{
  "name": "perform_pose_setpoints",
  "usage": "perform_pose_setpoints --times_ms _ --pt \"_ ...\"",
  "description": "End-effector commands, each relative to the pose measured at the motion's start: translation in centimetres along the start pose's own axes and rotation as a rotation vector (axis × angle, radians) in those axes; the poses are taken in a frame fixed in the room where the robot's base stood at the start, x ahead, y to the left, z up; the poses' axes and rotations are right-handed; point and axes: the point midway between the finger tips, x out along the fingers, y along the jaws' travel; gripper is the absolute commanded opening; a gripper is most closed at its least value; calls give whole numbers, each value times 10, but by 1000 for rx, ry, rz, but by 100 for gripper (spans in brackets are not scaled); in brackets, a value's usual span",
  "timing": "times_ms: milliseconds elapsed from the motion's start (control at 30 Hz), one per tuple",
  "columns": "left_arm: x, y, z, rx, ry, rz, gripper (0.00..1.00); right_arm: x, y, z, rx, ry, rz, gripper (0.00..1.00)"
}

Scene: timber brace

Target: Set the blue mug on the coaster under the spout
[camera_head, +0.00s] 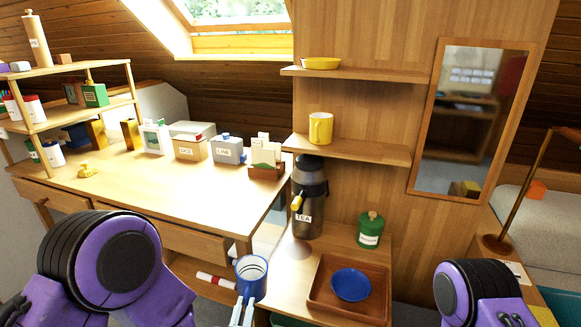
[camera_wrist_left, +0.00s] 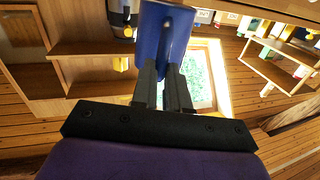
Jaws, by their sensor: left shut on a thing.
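The blue mug (camera_head: 251,279) is upright in the head view, in front of the low counter's left edge. My left gripper (camera_head: 243,311) is shut on it from the near side; in the left wrist view the fingers (camera_wrist_left: 164,88) close on the handle of the mug (camera_wrist_left: 152,38). The tea dispenser (camera_head: 309,196), with a yellow spout (camera_head: 297,201) and a TEA label, stands on the low counter behind and right of the mug. A round brown coaster (camera_head: 300,249) lies below the spout with nothing on it. My right gripper is not visible; only part of that arm shows.
A wooden tray (camera_head: 318,299) with a blue bowl (camera_head: 351,285) lies right of the coaster. A green canister (camera_head: 370,231) stands behind it. A shelf (camera_head: 347,149) with a yellow mug (camera_head: 320,128) is above the dispenser. A desk (camera_head: 150,186) is at left.

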Motion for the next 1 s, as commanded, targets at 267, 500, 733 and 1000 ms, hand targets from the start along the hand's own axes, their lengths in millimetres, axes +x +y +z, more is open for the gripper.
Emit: perform_pose_setpoints --times_ms 267,500,733,1000 --pt "-4 -67 1 1 0 -17 0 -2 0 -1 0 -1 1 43" --pt "-1 -100 -9 -5 -2 -60 0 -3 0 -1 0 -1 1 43" --pt "-1 -98 -9 0 0 -56 0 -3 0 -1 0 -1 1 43" --pt "-2 -98 -9 0 1 -57 0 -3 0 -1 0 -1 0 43"
